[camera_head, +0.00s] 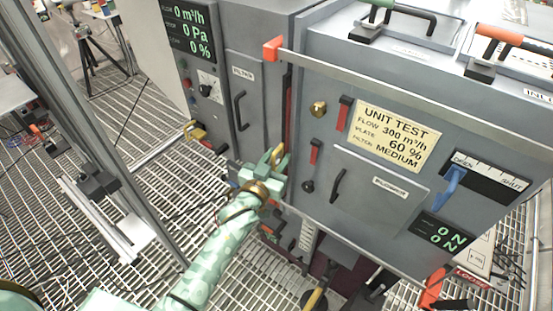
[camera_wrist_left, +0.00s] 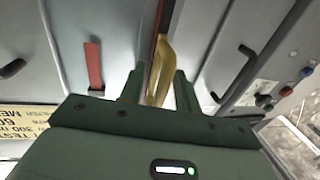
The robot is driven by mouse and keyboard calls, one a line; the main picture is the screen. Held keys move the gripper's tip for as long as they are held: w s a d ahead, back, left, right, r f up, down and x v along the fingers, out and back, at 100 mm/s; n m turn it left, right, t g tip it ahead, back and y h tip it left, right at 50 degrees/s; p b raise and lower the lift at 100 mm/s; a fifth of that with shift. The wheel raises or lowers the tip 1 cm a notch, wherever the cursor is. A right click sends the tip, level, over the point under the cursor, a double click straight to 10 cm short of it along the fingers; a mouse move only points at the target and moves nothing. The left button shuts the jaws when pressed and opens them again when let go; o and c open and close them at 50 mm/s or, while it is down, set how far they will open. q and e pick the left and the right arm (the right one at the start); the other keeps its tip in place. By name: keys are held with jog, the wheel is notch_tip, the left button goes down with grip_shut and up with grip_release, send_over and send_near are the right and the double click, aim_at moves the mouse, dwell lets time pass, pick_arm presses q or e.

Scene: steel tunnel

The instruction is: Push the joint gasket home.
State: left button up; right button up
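The joint gasket (camera_head: 288,92) looks like a thin red strip in the upright seam between the two grey cabinets. It also shows in the left wrist view (camera_wrist_left: 164,18) as a red edge in the seam. A yellow curved piece (camera_wrist_left: 161,70) lies along the seam below it; whether it is part of the gasket I cannot tell. My left gripper (camera_head: 277,158) is at the seam, low on the red strip. In the left wrist view its fingers are apart on either side of the yellow piece, with narrow gaps. My right gripper is not in view.
The right cabinet carries a yellow test label (camera_head: 393,138), a blue lever (camera_head: 452,184) and a rail (camera_head: 400,88) across its front with an orange end. The left cabinet has a black handle (camera_head: 240,110). Grating floor (camera_head: 215,262) lies open to the left of my arm.

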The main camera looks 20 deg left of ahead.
pick_arm(q)
grip_shut()
jog(key=shift+w+d+r, duration=0.1)
jog(key=shift+w+d, duration=0.05)
jog(key=shift+w, duration=0.35)
jog(key=shift+w+d+r, duration=0.1)
jog(key=shift+w+d, duration=0.05)
jog(key=shift+w, duration=0.3)
grip_release()
jog(key=shift+w+a+f, duration=0.1)
jog(key=shift+w+f, duration=0.05)
jog(key=shift+s, duration=0.2)
jog(key=shift+s, duration=0.3)
jog(key=s+a+p, duration=0.1)
jog(key=s+a, duration=0.1)
jog(key=s, duration=1.3)
jog(key=shift+s+a+p, duration=0.15)
jog(key=shift+s+p, duration=0.05)
jog(key=shift+p, duration=0.2)
